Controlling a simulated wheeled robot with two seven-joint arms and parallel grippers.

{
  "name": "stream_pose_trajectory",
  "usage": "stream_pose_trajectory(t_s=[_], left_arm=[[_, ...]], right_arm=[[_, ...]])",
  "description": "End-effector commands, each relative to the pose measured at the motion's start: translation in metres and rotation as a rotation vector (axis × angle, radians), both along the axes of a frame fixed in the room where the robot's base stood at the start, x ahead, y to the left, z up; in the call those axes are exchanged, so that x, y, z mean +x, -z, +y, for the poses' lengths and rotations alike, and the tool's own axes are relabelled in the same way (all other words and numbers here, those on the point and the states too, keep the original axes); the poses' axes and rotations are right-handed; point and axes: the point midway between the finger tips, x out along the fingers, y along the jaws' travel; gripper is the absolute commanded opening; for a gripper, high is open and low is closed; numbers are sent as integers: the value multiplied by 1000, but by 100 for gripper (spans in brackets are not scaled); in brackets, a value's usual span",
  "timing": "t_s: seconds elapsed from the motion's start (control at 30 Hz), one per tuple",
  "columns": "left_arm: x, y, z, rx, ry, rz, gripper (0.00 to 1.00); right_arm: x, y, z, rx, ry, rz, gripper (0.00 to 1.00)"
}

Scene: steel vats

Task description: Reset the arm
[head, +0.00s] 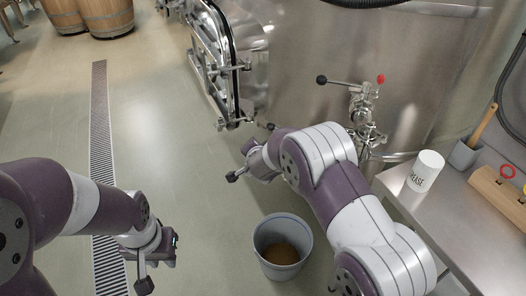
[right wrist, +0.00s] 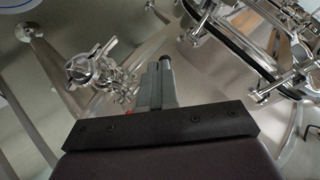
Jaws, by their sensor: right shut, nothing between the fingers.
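My right gripper (head: 236,175) is in front of the large steel vat, above the floor and behind the bucket in the head view. In the right wrist view its fingers (right wrist: 157,82) are together with nothing between them. My left gripper (head: 146,284) hangs low at the left of the head view, over the floor near the drain grate. It holds nothing that I can make out, and its finger gap is not clear.
A grey bucket (head: 281,246) with brown contents stands on the floor between my arms. The steel vat (head: 300,60) has a valve (head: 364,115) and an open hatch (head: 215,60). A steel table (head: 450,222) at right bears a white cup (head: 425,171). Barrels (head: 107,15) stand far back.

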Motion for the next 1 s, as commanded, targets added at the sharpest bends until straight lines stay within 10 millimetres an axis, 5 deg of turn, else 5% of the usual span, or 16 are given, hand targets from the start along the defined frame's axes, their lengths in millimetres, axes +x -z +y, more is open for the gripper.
stream_pose_trajectory(t_s=[0.3, 0.43, 0.53, 0.7, 0.8, 0.9, 1.0], left_arm=[[0, -3, 0, 0, 0, 0, 28], [0, -3, 0, 0, 0, 0, 28], [0, -12, 0, 0, 0, 1, 28], [0, -60, 0, 0, 0, -1, 28], [0, -83, 0, 0, 0, -1, 28], [0, -105, 0, 0, 0, 0, 28], [0, -117, 0, 0, 0, -1, 28]], right_arm=[[-13, -15, 8, -2, -1, 0, 0], [-31, 8, 18, -53, -113, 102, 0], [-98, 28, 19, -177, -370, 332, 0], [-242, -42, -55, -370, -747, 699, 0], [-305, -86, -97, -430, -840, 820, 0], [-344, -126, -128, -462, -849, 864, 0], [-347, -153, -142, -464, -791, 820, 0]])
